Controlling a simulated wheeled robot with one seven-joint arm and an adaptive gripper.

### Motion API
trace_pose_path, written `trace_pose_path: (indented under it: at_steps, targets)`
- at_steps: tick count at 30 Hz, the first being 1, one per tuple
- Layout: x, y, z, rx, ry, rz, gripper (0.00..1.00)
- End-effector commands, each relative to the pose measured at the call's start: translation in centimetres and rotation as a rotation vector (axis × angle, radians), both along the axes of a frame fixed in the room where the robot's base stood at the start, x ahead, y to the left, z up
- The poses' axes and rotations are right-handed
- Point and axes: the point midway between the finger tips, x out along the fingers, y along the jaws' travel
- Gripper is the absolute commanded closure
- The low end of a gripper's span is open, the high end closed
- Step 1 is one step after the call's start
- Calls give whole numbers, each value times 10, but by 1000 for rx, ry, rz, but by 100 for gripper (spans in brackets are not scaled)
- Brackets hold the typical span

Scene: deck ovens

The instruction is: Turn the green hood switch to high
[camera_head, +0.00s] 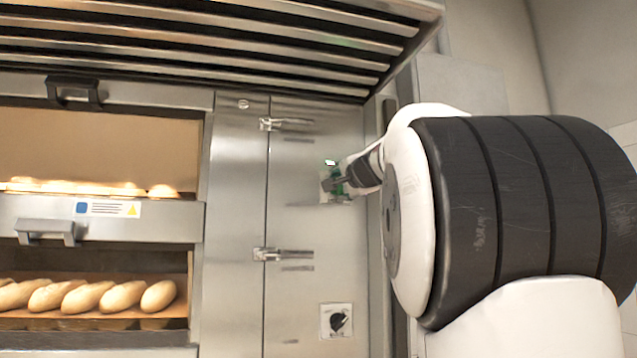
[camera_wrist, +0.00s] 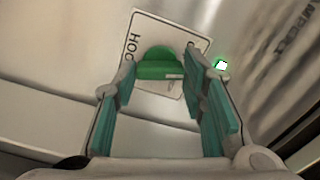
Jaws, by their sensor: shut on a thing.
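The green hood switch (camera_wrist: 164,60) is a rounded knob on a white label plate (camera_wrist: 143,28) in the wrist view, with a short grey mark on its lower edge. The plate's lettering is only partly visible, and I cannot tell which setting the knob points to. My gripper (camera_wrist: 163,76) has its teal finger pads on either side of the knob and is shut on it. In the head view, the switch (camera_head: 334,178) is a small green patch on the steel panel, partly hidden by my gripper (camera_head: 341,184).
A lit green lamp (camera_wrist: 221,65) is beside the plate. A black knob (camera_head: 340,321) is lower on the panel. Slatted hood (camera_head: 200,40) overhangs above. Deck ovens with bread loaves (camera_head: 90,297) and protruding handles (camera_head: 45,230) stand at left. Door latches (camera_head: 283,254) protrude from the steel front.

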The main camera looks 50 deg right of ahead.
Motion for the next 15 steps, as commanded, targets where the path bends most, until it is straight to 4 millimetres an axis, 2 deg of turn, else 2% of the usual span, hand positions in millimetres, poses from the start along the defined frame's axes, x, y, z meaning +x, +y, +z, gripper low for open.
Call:
trace_pose_path:
  at_steps: [15]
  targets:
    - [-1, 0, 1, 421, -255, 1, 90]
